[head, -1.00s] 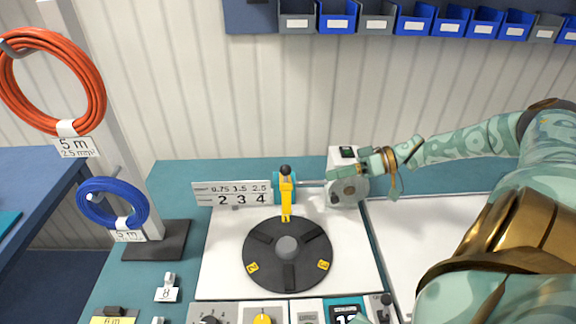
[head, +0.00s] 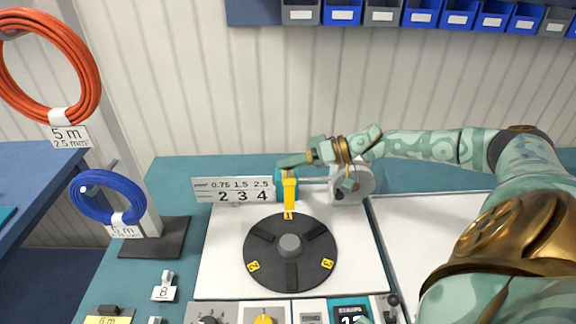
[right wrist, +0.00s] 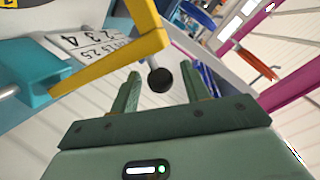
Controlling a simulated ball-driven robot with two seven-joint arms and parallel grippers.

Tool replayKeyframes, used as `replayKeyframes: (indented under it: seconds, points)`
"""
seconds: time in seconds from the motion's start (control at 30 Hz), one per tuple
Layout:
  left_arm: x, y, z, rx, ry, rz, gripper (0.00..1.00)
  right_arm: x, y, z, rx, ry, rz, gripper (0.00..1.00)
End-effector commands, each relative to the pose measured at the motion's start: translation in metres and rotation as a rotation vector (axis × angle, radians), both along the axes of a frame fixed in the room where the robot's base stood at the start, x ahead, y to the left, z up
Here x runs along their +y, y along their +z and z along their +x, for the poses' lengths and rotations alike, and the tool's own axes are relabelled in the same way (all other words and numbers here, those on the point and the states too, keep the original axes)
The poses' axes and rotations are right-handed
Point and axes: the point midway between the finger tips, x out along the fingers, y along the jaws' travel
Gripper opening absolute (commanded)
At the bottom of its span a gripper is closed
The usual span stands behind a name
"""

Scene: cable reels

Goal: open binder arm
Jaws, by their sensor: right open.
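The yellow binder arm (head: 289,192) stands at the teal block behind the black disc (head: 262,268), its lower end at the disc's "1" label. In the right wrist view the arm (right wrist: 112,66) is bent and ends in a black knob (right wrist: 159,80). My right gripper (head: 284,164) is at the top of the arm and hides the knob in the head view. In the right wrist view its open fingers (right wrist: 162,88) stand either side of the knob, with gaps visible. My left gripper is not in view.
A white "2 3 4" scale plate (head: 232,190) stands left of the arm. A round grey housing (head: 352,186) lies beneath my right wrist. Orange (head: 94,85) and blue (head: 112,177) cable coils hang at left. Knobs and a display line the front.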

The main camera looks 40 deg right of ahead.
Motion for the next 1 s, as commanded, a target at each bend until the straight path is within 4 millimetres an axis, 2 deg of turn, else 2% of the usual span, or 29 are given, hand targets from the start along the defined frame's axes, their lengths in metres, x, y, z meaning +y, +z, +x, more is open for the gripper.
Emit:
replayKeyframes:
  seconds: [0.33,0.37,0.5,0.53,0.83,1.0]
  points:
    - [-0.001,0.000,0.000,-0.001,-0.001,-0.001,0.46,0.005,-0.002,0.004,0.000,0.000,-0.001,0.46]
    - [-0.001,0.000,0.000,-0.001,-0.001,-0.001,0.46,0.005,-0.002,0.004,0.000,0.000,-0.001,0.43]
    - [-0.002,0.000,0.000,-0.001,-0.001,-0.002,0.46,0.005,-0.002,0.004,0.000,0.000,-0.001,0.05]
    - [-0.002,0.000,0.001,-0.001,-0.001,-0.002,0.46,0.005,-0.002,0.004,0.000,0.000,-0.001,0.00]
    - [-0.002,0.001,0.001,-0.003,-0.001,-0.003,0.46,0.002,0.002,0.006,0.019,-0.001,0.016,0.00]
    - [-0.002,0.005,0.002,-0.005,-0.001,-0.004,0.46,-0.003,0.012,0.013,0.073,-0.002,0.064,0.00]
